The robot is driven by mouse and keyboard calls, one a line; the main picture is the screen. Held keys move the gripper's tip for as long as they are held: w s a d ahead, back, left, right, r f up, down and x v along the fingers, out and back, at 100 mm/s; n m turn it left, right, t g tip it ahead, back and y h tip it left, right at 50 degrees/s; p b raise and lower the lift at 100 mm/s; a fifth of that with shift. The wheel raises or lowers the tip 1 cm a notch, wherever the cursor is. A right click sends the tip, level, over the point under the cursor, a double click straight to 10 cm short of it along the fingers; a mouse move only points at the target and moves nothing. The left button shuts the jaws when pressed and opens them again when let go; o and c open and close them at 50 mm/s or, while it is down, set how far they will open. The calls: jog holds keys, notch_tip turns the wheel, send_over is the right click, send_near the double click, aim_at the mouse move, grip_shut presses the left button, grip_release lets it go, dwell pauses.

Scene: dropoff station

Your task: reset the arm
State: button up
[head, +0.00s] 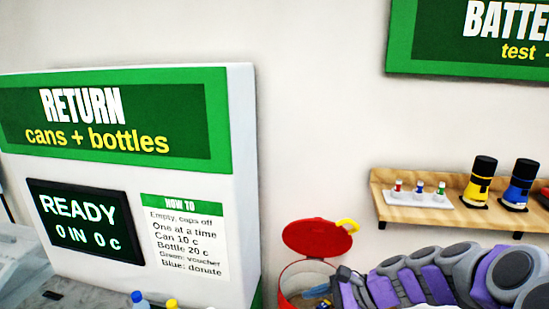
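A purple and grey jointed form, which looks like my arm (440,280), stretches across the bottom right of the head view. Its left end lies in front of the right side of the red-lidded bin, and its right end runs out of the frame. I cannot make out my gripper or its fingers.
A white return machine (190,195) with a READY screen (86,221) stands at left. Blue-capped (138,298) and yellow-capped (171,303) bottles show below it. The red bin lid (309,238) is raised. A wooden shelf (420,208) at right holds small batteries and yellow and blue cylinders.

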jog(key=s+a+n+g+h+b, duration=0.25)
jog(key=s+a+n, duration=0.3)
jog(key=s, duration=0.55)
jog(key=s+d+f+n+g+h+b, duration=0.1)
jog(key=s+d+n+h, duration=0.3)
jog(key=s, duration=0.5)
jog(key=s+d+f+n+h+b, duration=0.1)
jog(key=s+d+f+n+h, duration=0.3)
jog(key=s, duration=0.5)
jog(key=shift+s+d+f+n+g, duration=0.15)
jog(key=shift+s+d+n+g, duration=0.15)
jog(key=shift+d+n, duration=0.65)
jog(key=shift+a, duration=0.25)
jog(key=shift+d, duration=0.1)
jog(key=shift+c, duration=0.3)
